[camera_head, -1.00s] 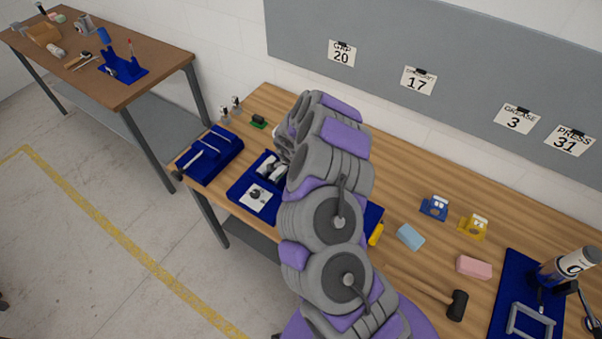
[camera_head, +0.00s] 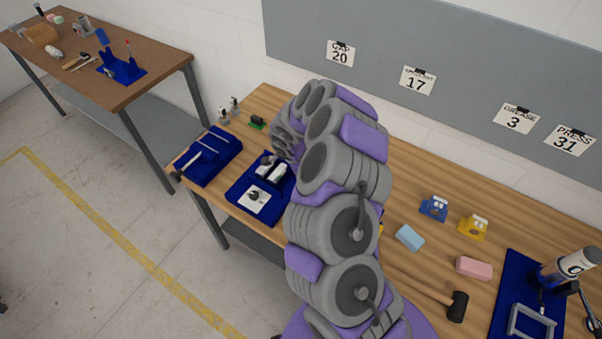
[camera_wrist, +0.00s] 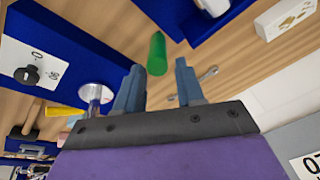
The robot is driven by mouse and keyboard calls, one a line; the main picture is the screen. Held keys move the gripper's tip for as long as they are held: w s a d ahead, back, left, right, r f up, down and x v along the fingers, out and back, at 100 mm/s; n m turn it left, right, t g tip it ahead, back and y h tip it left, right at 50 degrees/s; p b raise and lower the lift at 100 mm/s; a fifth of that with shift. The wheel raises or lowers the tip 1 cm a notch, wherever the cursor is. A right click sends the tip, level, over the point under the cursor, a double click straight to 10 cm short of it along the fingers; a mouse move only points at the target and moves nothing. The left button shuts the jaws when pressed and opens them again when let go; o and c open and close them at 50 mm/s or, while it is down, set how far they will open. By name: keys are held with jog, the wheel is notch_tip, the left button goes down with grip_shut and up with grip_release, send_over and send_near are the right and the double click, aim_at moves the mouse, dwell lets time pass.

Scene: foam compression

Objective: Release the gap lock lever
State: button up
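My gripper (camera_wrist: 157,82) is open in the wrist view, with two blue-grey fingers apart. A green rounded cylinder (camera_wrist: 157,53) shows beyond the fingertips, between them in the picture; I cannot tell whether it is the gap lock lever. No other lever is clearly identifiable. A blue panel (camera_wrist: 75,38) at the upper left carries a white dial plate (camera_wrist: 24,58) with a black knob (camera_wrist: 27,75). In the head view a white dial plate (camera_head: 257,200) lies on a blue base (camera_head: 240,188), partly hidden by my arm. The fingertips are hidden there.
A silver post with a round top (camera_wrist: 95,93) stands left of the fingers in the wrist view. A white block (camera_wrist: 283,18) is at upper right. In the head view, a blue tray (camera_head: 205,160) lies left, and blue (camera_head: 410,237) and pink blocks (camera_head: 474,268) lie right.

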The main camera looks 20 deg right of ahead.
jog(key=v, duration=1.2)
jog(key=shift+r, duration=0.3)
jog(key=shift+d, duration=0.15)
jog(key=shift+w, duration=0.1)
